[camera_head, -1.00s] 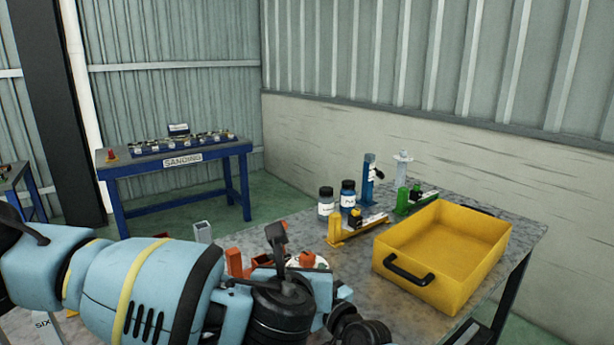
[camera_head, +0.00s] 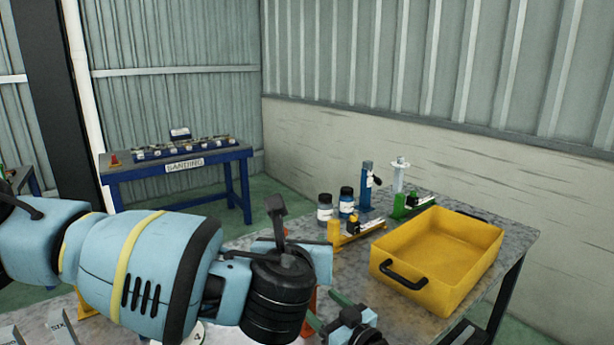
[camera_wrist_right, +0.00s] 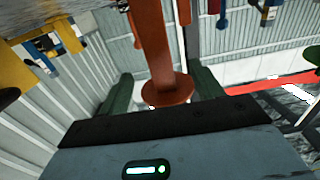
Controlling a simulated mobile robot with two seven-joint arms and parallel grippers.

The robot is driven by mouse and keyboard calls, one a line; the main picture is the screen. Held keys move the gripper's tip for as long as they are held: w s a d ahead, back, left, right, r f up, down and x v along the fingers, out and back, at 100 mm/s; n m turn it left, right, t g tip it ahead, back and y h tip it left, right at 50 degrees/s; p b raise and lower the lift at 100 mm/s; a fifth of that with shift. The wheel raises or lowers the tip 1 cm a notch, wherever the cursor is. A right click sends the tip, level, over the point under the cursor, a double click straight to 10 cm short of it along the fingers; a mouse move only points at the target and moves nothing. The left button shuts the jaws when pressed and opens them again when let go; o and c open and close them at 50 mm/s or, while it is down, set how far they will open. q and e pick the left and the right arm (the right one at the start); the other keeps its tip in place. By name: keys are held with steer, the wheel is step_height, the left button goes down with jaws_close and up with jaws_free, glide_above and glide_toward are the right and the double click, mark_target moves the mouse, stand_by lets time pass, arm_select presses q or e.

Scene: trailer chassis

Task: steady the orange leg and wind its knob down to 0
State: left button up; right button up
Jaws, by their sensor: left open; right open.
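The orange leg (camera_head: 309,312) shows only as a narrow strip in the head view, mostly hidden behind my left arm. In the right wrist view the orange leg (camera_wrist_right: 155,45) runs between the two green fingers of my right gripper (camera_wrist_right: 162,90), its round flange nearest the palm. That gripper is open around the leg; contact cannot be told. In the head view my right gripper (camera_head: 342,318) is at the lower middle, beside the leg. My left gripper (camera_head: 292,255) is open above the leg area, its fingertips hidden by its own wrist. The knob cannot be made out.
A yellow tray (camera_head: 440,285) with a black handle stands right on the table (camera_head: 515,240). Behind are a yellow leg (camera_head: 334,238), a blue leg (camera_head: 366,188), a green leg (camera_head: 402,212) and two jars (camera_head: 325,207). A white disc marked 4 (camera_head: 197,336) lies below my left arm.

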steer(key=shift+o, duration=0.4)
steer(key=shift+f, duration=0.1)
steer(key=o, duration=0.5)
steer(key=shift+s, duration=0.1)
steer(key=v, duration=1.2)
